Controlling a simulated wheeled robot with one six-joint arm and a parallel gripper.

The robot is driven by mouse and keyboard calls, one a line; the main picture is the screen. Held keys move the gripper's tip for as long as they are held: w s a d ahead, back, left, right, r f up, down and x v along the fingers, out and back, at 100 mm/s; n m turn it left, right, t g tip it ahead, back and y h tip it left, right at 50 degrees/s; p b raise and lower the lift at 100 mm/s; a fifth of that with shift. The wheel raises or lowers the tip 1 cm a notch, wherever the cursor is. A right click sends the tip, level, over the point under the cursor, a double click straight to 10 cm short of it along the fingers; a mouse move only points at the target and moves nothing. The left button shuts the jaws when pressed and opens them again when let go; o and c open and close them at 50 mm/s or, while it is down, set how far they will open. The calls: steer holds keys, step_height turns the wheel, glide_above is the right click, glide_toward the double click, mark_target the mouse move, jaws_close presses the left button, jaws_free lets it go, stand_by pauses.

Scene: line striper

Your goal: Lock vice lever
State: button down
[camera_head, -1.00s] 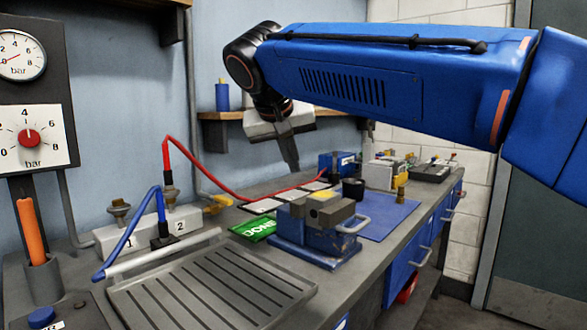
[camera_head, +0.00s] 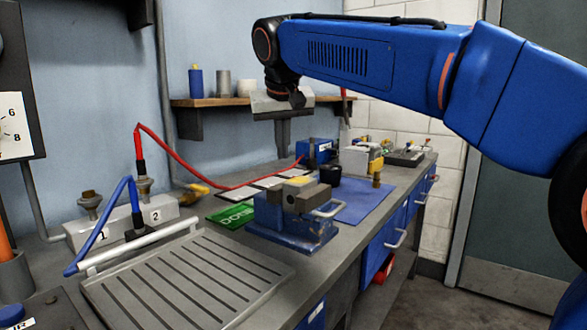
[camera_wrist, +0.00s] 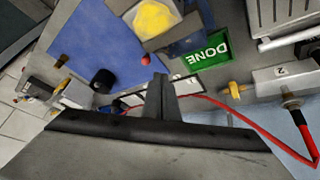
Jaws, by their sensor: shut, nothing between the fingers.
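The blue vice (camera_head: 290,228) stands on the workbench with grey jaws and a yellow piece (camera_head: 299,181) at its top. Its light grey lever (camera_head: 328,209) sticks out at the right side, toward the bench front. In the wrist view the vice (camera_wrist: 190,40) is at the top centre, with the yellow piece (camera_wrist: 155,17) beside it; the lever cannot be made out clearly there. My gripper (camera_head: 282,145) is shut and empty, pointing down above and behind the vice, apart from it. In the wrist view its fingers (camera_wrist: 160,82) are together.
A green DONE tray (camera_head: 232,215) lies left of the vice. A blue mat (camera_head: 365,203) with a black cup (camera_head: 330,173) lies to the right. A red hose (camera_head: 200,180) arcs behind to the left. A slotted grey tray (camera_head: 190,280) fills the front left.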

steer(key=w+d+r+n+y, duration=0.1)
steer(key=w+d+r+y, duration=0.1)
steer(key=w, duration=0.4)
steer(key=d+y, duration=0.1)
steer(key=d, duration=0.1)
steer(key=shift+w+d, duration=0.25)
steer(key=shift+d, duration=0.05)
steer(key=x, duration=1)
steer(key=shift+s+d+f, duration=0.15)
steer(key=shift+s, duration=0.55)
steer(key=shift+s+d+f, duration=0.15)
steer(key=shift+s+d, duration=0.05)
steer(key=shift+s, duration=0.5)
steer(key=shift+s+d+f, duration=0.15)
steer(key=shift+s, duration=0.55)
steer(key=shift+d, duration=0.15)
